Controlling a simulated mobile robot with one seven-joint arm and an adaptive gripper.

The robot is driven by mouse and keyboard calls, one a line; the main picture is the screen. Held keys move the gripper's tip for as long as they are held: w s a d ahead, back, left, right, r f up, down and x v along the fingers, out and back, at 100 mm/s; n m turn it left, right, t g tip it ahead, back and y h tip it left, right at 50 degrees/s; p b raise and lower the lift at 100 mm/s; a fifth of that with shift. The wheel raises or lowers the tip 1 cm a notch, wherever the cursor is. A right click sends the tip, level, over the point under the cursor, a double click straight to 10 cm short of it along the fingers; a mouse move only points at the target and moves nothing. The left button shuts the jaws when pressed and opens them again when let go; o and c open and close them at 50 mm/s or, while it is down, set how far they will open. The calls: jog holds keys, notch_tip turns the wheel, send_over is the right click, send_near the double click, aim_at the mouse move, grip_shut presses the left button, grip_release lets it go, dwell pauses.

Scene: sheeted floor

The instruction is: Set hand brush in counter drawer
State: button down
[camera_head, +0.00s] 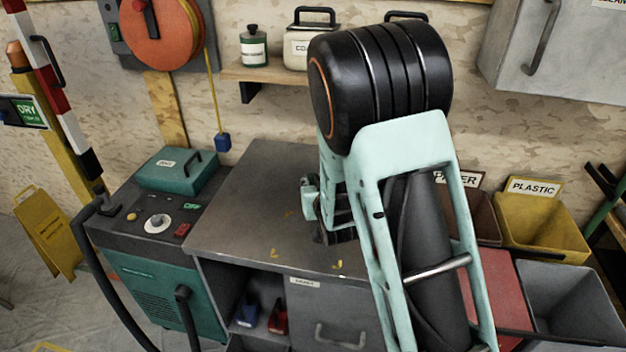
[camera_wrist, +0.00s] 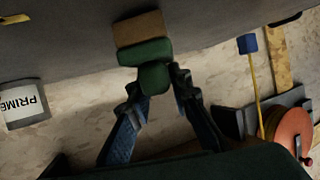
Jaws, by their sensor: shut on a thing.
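The hand brush (camera_wrist: 145,50), with a green handle and a tan bristle block, is between my two fingertips (camera_wrist: 158,82) in the wrist view. My gripper is shut on the green handle. The bristle end points away from my wrist, against the grey surface in that view; I cannot tell if it touches. In the head view my arm largely hides my gripper (camera_head: 328,237), and I cannot make out the brush there. The counter drawer (camera_head: 330,315) is in the grey counter's front, below the top, with a label and a bar handle. It looks shut; my arm covers its right side.
The counter top (camera_head: 235,220) is mostly bare, with small yellow bits. An open cubby left of the drawer holds a blue thing (camera_head: 246,310) and a red thing (camera_head: 278,315). A teal machine (camera_head: 160,275) stands left; a yellow bin (camera_head: 540,225) and grey bin (camera_head: 570,300) stand right.

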jog(key=shift+s, duration=0.1)
jog(key=shift+f, duration=0.15)
jog(key=c, duration=1.8)
grip_release()
jog(key=shift+o, duration=0.2)
